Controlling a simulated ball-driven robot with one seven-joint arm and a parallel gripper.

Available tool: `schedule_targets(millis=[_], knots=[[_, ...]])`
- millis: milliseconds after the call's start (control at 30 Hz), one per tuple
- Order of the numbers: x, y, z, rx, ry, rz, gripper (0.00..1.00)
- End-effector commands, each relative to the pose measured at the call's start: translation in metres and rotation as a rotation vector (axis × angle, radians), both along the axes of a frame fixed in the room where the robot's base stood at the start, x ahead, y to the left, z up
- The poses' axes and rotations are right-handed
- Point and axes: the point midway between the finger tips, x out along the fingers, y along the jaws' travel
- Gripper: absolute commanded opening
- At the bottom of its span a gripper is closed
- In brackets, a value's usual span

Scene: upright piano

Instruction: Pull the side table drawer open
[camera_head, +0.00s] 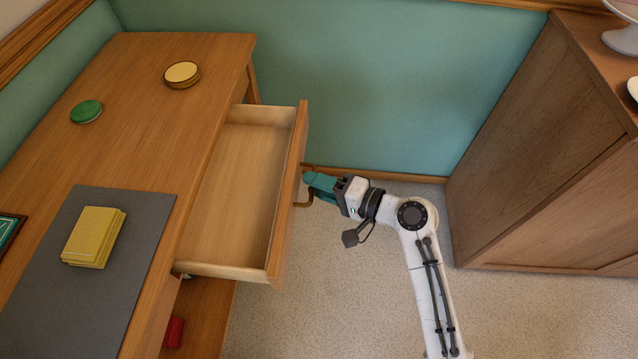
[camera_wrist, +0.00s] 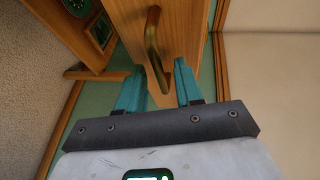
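The wooden side table (camera_head: 140,75) stands at the left, with its drawer (camera_head: 232,185) pulled well out and the inside empty. The drawer's curved brass handle (camera_head: 302,204) is on its front; it also shows in the wrist view (camera_wrist: 152,38). My gripper (camera_head: 309,181) has teal fingers and is at the drawer front, beside the handle. In the wrist view my gripper (camera_wrist: 159,68) has its fingers apart, with the lower end of the handle between or just past the tips. I cannot tell whether they touch it.
On the tabletop are a yellow stack (camera_head: 95,237) on a grey mat (camera_head: 135,260), a green round tin (camera_head: 86,111) and a yellow round tin (camera_head: 182,74). A red item (camera_head: 174,332) is below. A wooden cabinet (camera_head: 540,150) stands right; carpet between is clear.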

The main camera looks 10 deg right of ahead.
Motion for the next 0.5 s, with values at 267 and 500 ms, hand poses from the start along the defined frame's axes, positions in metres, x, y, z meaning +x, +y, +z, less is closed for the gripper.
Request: schedule_targets(millis=[267, 500], knots=[[-0.018, -0.019, 0.006, 0.0, 0.0, -0.002, 0.35], [-0.049, -0.054, 0.014, 0.0, 0.001, -0.004, 0.35]])
